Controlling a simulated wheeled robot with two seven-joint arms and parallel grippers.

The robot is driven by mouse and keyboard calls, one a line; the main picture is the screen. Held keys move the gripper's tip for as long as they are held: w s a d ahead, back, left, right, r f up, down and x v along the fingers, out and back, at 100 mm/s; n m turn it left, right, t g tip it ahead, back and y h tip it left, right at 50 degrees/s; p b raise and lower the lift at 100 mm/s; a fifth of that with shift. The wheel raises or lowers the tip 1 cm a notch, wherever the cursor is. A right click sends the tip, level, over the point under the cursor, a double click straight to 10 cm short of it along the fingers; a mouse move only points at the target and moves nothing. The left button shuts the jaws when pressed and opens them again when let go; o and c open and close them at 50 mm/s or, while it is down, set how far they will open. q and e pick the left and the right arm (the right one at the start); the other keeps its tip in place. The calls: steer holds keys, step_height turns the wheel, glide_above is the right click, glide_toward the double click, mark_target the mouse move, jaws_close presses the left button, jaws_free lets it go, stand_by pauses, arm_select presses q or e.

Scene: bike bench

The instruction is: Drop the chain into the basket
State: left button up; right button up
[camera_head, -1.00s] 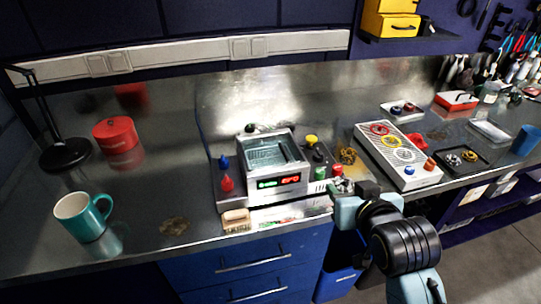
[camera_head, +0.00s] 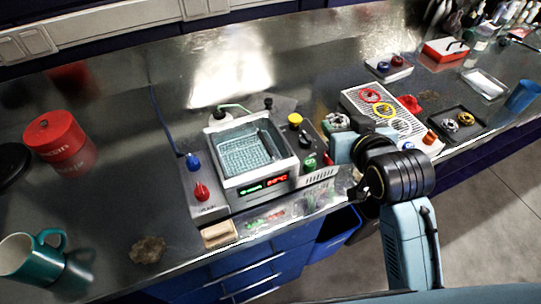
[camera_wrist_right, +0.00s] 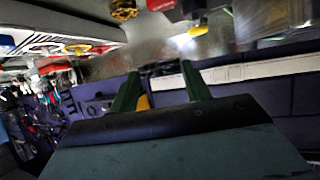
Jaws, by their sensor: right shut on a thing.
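My right gripper (camera_head: 338,124) is raised just right of the grey bench cleaner (camera_head: 262,182), beside its knobs. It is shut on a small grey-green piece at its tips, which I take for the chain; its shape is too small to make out. In the right wrist view the two green fingers (camera_wrist_right: 161,78) stand a little apart, and what lies between them is unclear. The mesh basket (camera_head: 243,150) sits in the cleaner's open tank, left of the gripper. A gold coil (camera_wrist_right: 123,10) shows at the top of the wrist view. My left gripper is out of view.
The striped tray (camera_head: 357,98) with coloured rings is right of the gripper. A dark tray (camera_head: 458,124) lies farther right. A red tin (camera_head: 58,139), teal mug (camera_head: 28,258) and brown clump (camera_head: 148,250) are at left. A wooden block (camera_head: 218,234) sits at the cleaner's front.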

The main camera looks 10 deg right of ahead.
steer(key=a+r+n+g+y+p, duration=0.1)
steer(key=a+r+n+y+p, duration=0.2)
steer(key=a+p, duration=0.3)
steer(key=a+r+n+g+y+p, duration=0.1)
steer(key=a+r+n+y+p, duration=0.3)
steer(key=a, duration=0.4)
steer(key=f, duration=0.2)
steer(key=s+a+f+n+g+y+b, duration=0.1)
steer(key=f, duration=0.2)
steer(key=s+a+f+g+b, duration=0.1)
steer(key=f, duration=0.2)
steer(key=shift+s+a+f+n+y, duration=0.1)
steer(key=shift+s+a+n+y, duration=0.1)
steer(key=shift+n+y, duration=0.2)
steer(key=o, duration=1.1)
steer(key=v, duration=1.3)
steer(key=shift+d+r, duration=0.15)
steer(key=shift+r, duration=0.05)
